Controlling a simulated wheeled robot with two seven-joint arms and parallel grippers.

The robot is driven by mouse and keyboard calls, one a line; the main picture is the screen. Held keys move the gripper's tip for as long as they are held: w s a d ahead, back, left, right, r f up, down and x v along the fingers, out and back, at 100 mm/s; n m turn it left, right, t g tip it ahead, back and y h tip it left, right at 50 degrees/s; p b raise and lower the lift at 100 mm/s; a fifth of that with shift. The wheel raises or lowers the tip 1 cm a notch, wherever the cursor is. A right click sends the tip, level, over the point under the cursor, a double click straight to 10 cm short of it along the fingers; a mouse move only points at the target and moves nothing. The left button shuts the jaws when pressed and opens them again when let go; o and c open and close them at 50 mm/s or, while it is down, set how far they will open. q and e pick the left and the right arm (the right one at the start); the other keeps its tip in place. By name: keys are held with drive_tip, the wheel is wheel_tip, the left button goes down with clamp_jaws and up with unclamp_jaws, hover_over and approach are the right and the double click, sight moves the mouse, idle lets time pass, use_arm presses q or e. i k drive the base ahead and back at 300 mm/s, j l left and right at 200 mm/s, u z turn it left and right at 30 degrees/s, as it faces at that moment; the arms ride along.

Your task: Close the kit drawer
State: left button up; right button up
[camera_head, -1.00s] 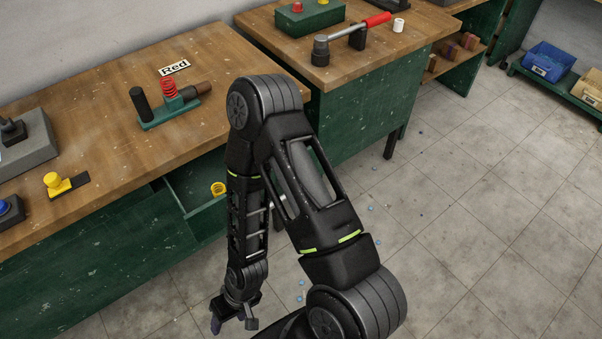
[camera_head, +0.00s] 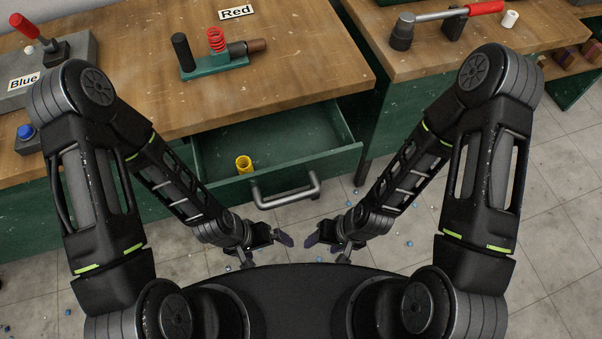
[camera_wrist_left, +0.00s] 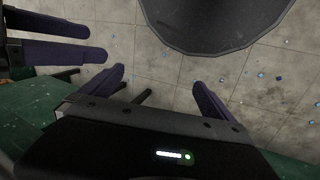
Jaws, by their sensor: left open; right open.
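The green kit drawer (camera_head: 305,167) stands pulled out from under the wooden bench in the head view. A grey bar handle (camera_head: 287,196) is on its front. A yellow ring-shaped part (camera_head: 243,165) sits inside near the front left. My left gripper (camera_head: 272,246) is open and empty, in front of and below the handle, to its left. It also shows in the left wrist view with its two fingers apart (camera_wrist_left: 160,88). My right gripper (camera_head: 325,243) is open and empty, a little right of the handle. Neither gripper touches the drawer.
The bench top (camera_head: 290,80) holds a green fixture (camera_head: 215,65) with a red spring, a "Red" label (camera_head: 236,13) and a grey block with a red-handled lever. A blue button (camera_head: 26,132) is at the left edge. Another bench (camera_head: 440,60) stands right. Small blue bits lie on the floor.

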sight(311, 144)
drive_tip(key=k+l, duration=0.25)
drive_tip(key=l, duration=0.15)
drive_tip(key=k+l, duration=0.55)
drive_tip(key=l, duration=0.2)
